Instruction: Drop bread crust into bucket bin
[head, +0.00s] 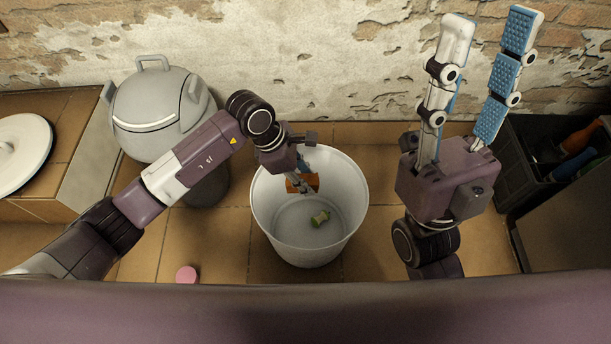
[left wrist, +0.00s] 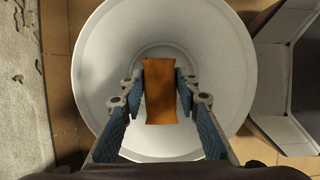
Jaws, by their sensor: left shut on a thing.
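The bread crust (head: 302,183) is an orange-brown piece held in my left gripper (head: 302,180), over the bucket bin. In the left wrist view the crust (left wrist: 160,90) sits between the two blue-padded fingers of the left gripper (left wrist: 160,92), with the bin's inside around it. The bucket bin (head: 262,208) is a round white open bucket on the tiled floor; its rim also shows in the left wrist view (left wrist: 88,70). My right gripper (head: 485,75) points up at the right, its two fingers apart and empty.
A grey lidded bin (head: 158,105) stands left of the bucket. A pink round thing (head: 186,274) is on the floor at front left. A dark crate (head: 540,170) with items stands at the right.

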